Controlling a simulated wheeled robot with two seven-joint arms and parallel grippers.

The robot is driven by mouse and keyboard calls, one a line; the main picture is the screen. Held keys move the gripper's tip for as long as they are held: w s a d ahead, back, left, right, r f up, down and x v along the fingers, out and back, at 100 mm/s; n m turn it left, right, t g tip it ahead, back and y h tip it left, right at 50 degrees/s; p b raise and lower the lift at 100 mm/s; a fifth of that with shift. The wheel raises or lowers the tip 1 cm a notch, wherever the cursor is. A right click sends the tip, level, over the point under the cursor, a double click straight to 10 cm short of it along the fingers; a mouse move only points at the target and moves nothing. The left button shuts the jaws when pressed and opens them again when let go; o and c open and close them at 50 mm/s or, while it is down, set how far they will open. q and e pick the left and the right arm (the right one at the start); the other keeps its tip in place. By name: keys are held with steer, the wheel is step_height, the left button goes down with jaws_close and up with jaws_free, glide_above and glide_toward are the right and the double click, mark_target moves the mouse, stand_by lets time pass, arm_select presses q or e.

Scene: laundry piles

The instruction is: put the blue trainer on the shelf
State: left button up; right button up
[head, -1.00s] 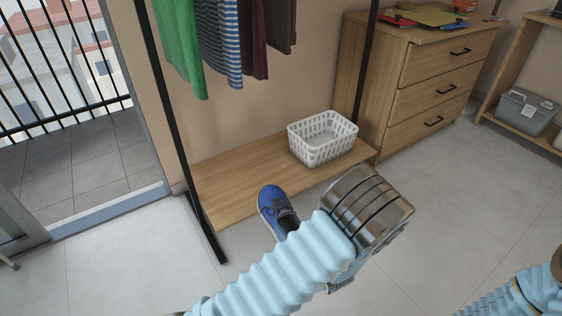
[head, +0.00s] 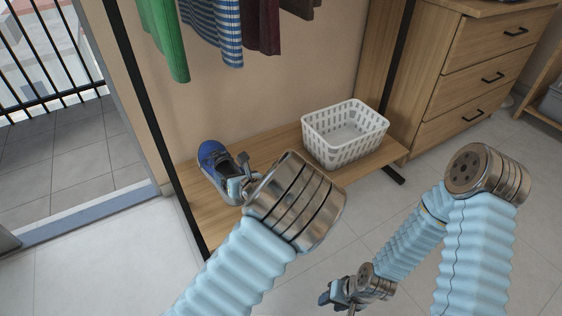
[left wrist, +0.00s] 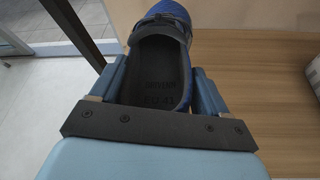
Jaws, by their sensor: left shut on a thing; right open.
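The blue trainer (head: 214,160) is over the left end of the low wooden shelf (head: 280,147) in the head view, its toe pointing to the back left. My left gripper (head: 240,186) is shut on its heel end. In the left wrist view the trainer (left wrist: 160,70) sits between the two fingers (left wrist: 158,100), its opening and dark insole facing the camera. Whether its sole touches the shelf board is hidden. My right gripper (head: 338,296) is low at the bottom middle of the head view, open and empty, away from the shelf.
A white basket (head: 345,134) stands on the right part of the shelf. Clothes (head: 225,30) hang above from the rack, whose black post (head: 140,95) stands left of the trainer. A wooden drawer unit (head: 470,70) is at right. Bare board lies between trainer and basket.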

arm_select(q)
steer(key=f+b, duration=0.1)
steer(key=f, duration=0.1)
steer(key=w+f, duration=0.1)
steer(key=f, duration=0.2)
steer(key=shift+a+f+b, duration=0.1)
steer(key=shift+f+b, duration=0.15)
steer(key=shift+b, duration=0.15)
step_height(320, 180, down, 4)
steer(key=shift+f+b, duration=0.1)
steer(key=shift+b, duration=0.5)
steer(key=o, duration=1.3)
steer(key=shift+c, duration=0.2)
steer(key=p+v, duration=0.2)
steer(key=v, duration=1)
steer(key=shift+p, duration=0.4)
steer(key=shift+s+a, duration=0.1)
steer(key=shift+s, duration=0.05)
